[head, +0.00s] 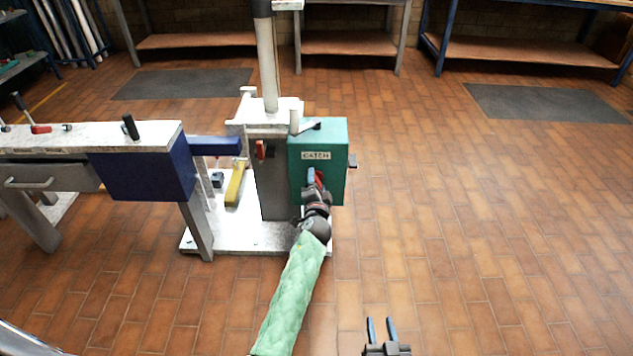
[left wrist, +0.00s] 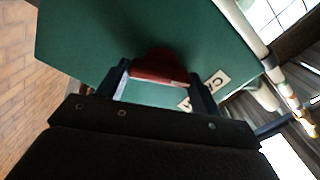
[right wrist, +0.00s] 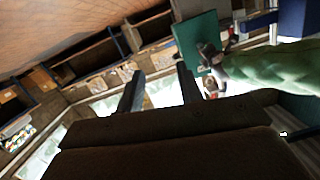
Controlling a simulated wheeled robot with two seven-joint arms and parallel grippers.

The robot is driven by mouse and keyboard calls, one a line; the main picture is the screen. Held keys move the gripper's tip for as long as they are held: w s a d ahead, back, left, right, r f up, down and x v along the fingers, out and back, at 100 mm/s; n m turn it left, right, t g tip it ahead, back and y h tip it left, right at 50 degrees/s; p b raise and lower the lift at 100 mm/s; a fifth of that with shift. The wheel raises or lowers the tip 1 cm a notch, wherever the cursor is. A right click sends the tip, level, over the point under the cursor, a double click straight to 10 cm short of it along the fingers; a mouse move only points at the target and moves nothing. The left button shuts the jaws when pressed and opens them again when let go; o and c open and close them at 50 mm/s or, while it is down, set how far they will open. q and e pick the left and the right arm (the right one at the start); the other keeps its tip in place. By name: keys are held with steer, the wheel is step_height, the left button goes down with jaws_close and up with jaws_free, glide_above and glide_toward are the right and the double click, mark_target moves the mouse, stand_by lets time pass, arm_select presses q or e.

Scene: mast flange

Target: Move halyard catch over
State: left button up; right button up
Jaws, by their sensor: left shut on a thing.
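The teal box (head: 338,135) with the CATCH label (head: 316,156) is fixed on the mast stand. The red catch handle (left wrist: 160,66) sticks out of its front face, below the label. My left gripper (head: 315,178) is at this face and shut on the red handle, one finger on each side in the left wrist view (left wrist: 160,82). The fingers largely hide the handle in the head view. My right gripper (head: 380,328) is open and empty, low in front, well away from the box. The right wrist view shows the teal box (right wrist: 196,42) beyond its fingers.
The white mast (head: 267,65) rises behind the box. A small red lever (head: 261,149) and a yellow bar (head: 235,183) are to its left. A bench with a blue block (head: 140,175) stands further left. The brick-tiled floor (head: 480,220) to the right is clear.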

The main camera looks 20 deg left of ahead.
arm_select(q)
steer(key=shift+d+f+m+p, duration=0.15)
steer(key=shift+m+p, duration=0.7)
steer(key=shift+m, duration=1.65)
arm_select(e)
steer(key=s+f+g, duration=0.4)
steer(key=s+f, duration=0.2)
steer(key=f, duration=0.4)
steer(key=s+d+f+g+h, duration=0.1)
steer(key=s+f+g, duration=0.3)
steer(key=s+f, duration=0.3)
steer(key=shift+d+f, duration=0.25)
steer(key=shift+f, duration=1.15)
arm_select(q)
steer(key=o, duration=1)
